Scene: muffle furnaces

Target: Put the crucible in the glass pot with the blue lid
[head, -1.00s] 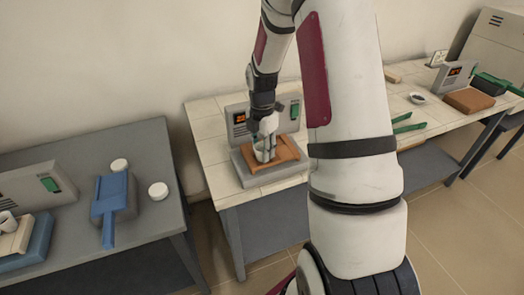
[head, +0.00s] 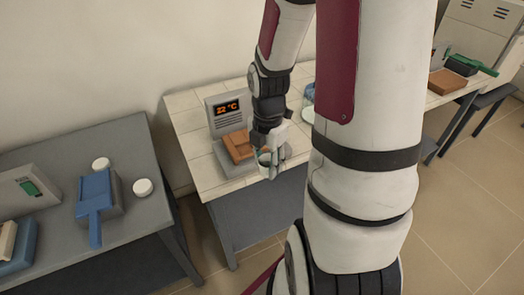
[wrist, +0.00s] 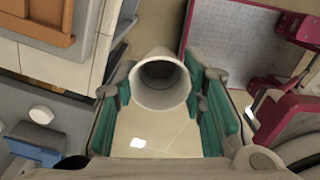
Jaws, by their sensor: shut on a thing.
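The crucible is a small white open cup. My gripper (head: 271,170) is shut on the crucible (wrist: 160,82), whose open mouth faces the wrist camera between the two green-padded fingers. In the head view the crucible (head: 264,157) shows partly between the fingers, at the front edge of the pale tiled table, to the right of the brown block. A bluish glass vessel (head: 308,93) stands farther back on the same table. It may be the glass pot, but my arm hides most of it and I cannot make out its lid.
A brown block (head: 240,146) lies on a grey unit with a lit display (head: 228,108). The grey table (head: 130,142) at left holds a blue handled box (head: 99,195) and two white round pieces (head: 142,187). Floor separates the tables. My arm covers the middle of the tiled table.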

